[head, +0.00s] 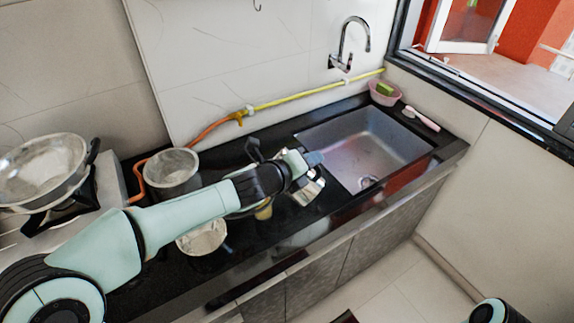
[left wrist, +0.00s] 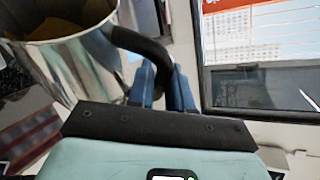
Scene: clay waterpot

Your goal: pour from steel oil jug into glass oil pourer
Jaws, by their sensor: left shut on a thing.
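The steel oil jug (head: 308,191) is at my left gripper (head: 314,160), over the counter just left of the sink. In the left wrist view the shiny jug (left wrist: 85,65) fills the upper left, with brownish contents showing at its mouth. My left gripper's blue fingers (left wrist: 163,86) are shut on the jug's dark curved handle (left wrist: 142,45). In the head view the jug looks tilted. A small amber object (head: 264,211), perhaps the glass oil pourer, shows below my left forearm, mostly hidden by it. It is left of the jug. My right gripper is not in view.
The sink (head: 365,145) lies right of the jug, with a tap (head: 350,45) behind it. A pot (head: 172,172) and a pale-filled bowl (head: 203,238) stand on the left counter. A steel pan (head: 40,170) is farther left. A pink bowl (head: 384,94) sits beyond the sink.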

